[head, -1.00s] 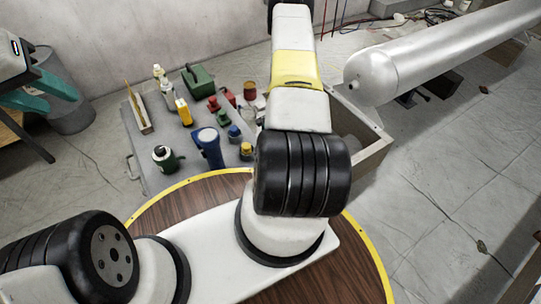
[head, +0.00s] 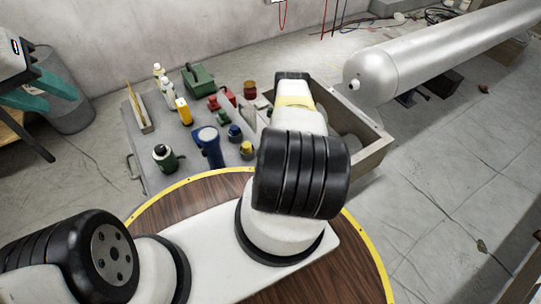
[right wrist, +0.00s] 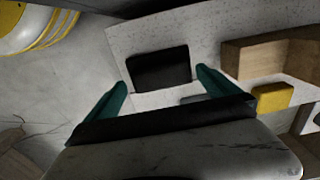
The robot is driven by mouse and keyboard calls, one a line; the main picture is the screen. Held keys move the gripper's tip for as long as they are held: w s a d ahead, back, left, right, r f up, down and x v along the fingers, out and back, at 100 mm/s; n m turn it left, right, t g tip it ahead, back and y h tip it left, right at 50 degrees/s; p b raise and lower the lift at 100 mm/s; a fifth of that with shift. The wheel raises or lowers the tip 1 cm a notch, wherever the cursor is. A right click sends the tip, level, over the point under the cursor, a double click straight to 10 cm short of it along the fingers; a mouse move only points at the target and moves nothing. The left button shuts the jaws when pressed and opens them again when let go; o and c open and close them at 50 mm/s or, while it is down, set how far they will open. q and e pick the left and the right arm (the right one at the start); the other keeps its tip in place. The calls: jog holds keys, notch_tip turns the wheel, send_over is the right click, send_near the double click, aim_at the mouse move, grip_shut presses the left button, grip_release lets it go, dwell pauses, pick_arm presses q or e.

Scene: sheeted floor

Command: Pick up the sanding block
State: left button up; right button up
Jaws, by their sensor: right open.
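A dark, flat-faced rectangular block (right wrist: 158,68) lies on a speckled grey surface in the right wrist view, with a pale strip along its near side. It may be the sanding block; I cannot tell for certain. My right gripper (right wrist: 163,92) is open, its teal fingers apart on either side of the block's near edge, with nothing seen held. In the head view my right arm hides that gripper. My left gripper (head: 42,92) is at the far left of the head view, its teal fingers apart and empty, away from the tools.
A grey board (head: 185,178) carries bottles, a blue torch (head: 208,147), a green box (head: 198,79) and several small items. An open-topped box (head: 378,150) stands right of my arm, near a silver cylinder (head: 440,55). A wooden block (right wrist: 262,60) and a yellow piece (right wrist: 275,97) lie right of my right gripper.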

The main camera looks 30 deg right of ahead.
jog(key=shift+f, duration=0.55)
jog(key=c, duration=1.5)
jog(key=shift+r, duration=0.15)
notch_tip(320, 180, up, 28)
jog(key=shift+f, duration=0.1)
